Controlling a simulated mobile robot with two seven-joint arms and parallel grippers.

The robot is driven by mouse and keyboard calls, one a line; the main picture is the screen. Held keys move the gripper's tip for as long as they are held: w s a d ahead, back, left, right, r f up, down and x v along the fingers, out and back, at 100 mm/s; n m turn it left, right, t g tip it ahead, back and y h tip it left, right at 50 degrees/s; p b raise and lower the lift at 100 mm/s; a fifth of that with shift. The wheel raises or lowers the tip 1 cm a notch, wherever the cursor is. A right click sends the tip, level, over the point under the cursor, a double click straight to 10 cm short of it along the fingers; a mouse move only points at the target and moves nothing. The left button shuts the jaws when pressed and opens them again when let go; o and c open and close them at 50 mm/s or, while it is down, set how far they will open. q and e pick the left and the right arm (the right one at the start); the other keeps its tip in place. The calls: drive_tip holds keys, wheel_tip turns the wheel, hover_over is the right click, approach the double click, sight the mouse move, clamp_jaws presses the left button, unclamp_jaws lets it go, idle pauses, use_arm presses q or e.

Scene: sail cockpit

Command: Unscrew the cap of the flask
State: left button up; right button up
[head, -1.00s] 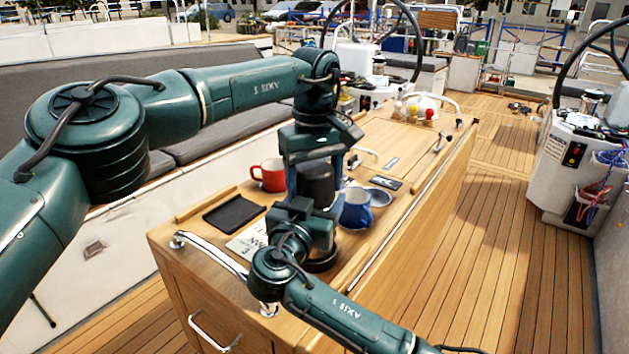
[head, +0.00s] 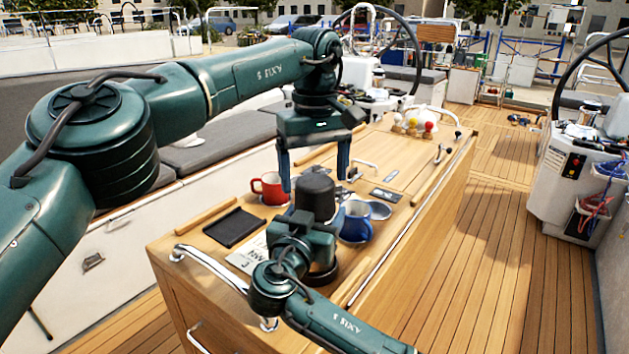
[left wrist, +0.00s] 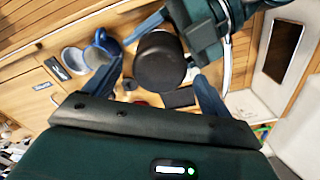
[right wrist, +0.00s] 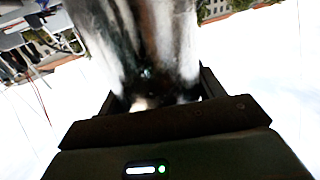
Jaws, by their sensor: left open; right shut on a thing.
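The flask's black cap (head: 316,195) stands upright above my right gripper (head: 305,228) in the head view. The shiny metal flask body (right wrist: 150,40) fills the top of the right wrist view, between the fingers of my right gripper, which is shut on it. In the head view the body is mostly hidden behind that gripper. My left gripper (head: 314,180) is open and points down, its fingertips on either side of the cap's top. In the left wrist view the cap (left wrist: 160,62) shows between the two spread fingers, with nothing gripped.
On the wooden cockpit table (head: 400,165) stand a red mug (head: 270,188) behind the flask and a blue mug (head: 355,222) close to its right. A black tray (head: 234,227) lies to the left.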

use_arm(q)
wheel_tip(320, 180, up, 2)
drive_tip(key=shift+d+m, duration=0.15)
drive_tip(key=shift+m, duration=0.65)
drive_tip(key=shift+r+m, duration=0.35)
drive_tip(key=shift+m, duration=0.25)
drive_tip(key=shift+f, duration=3.8)
drive_tip(key=c, duration=1)
drive_tip(key=shift+o, duration=0.2)
drive_tip(key=n, duration=0.3)
